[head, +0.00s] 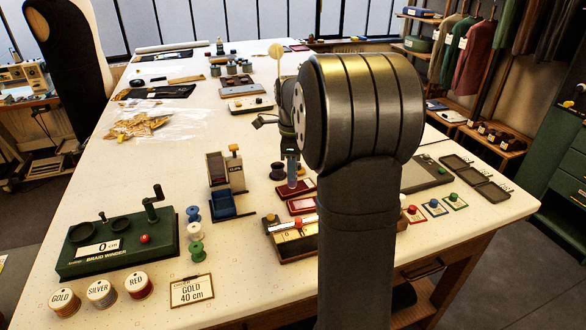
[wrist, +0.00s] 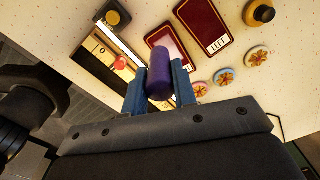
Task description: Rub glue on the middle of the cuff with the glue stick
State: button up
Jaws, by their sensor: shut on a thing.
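My gripper (wrist: 158,84) is shut on the purple glue stick (wrist: 159,73), one blue finger on each side of it. In the head view the glue stick (head: 292,174) points down at a dark red cuff, and my arm partly hides this area. In the wrist view one cuff (wrist: 183,50) lies beyond the stick's tip, with a pale pinkish patch near its middle. I cannot tell if the tip touches it. A second dark red cuff (wrist: 202,22) beside it bears a label reading LEFT (wrist: 217,45).
A tray with a red knob (wrist: 120,62) lies beside the cuffs. Several round badges (wrist: 225,77) lie on the other side. A braid winder (head: 120,240), thread spools (head: 194,232) and a blue-drawered box (head: 222,185) stand to the left.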

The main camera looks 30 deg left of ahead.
aim_at(292, 185)
jog(key=shift+f, duration=3)
jog(key=shift+w+d+f, duration=0.3)
jog(key=shift+f, duration=0.2)
jog(key=shift+w+d+f, duration=0.1)
jog(key=shift+w+d, duration=0.85)
jog(key=shift+d, duration=0.2)
jog(key=shift+s+a, duration=1.3)
jog(key=shift+a, duration=0.2)
jog(key=shift+r, duration=4)
jog(key=shift+d, duration=0.1)
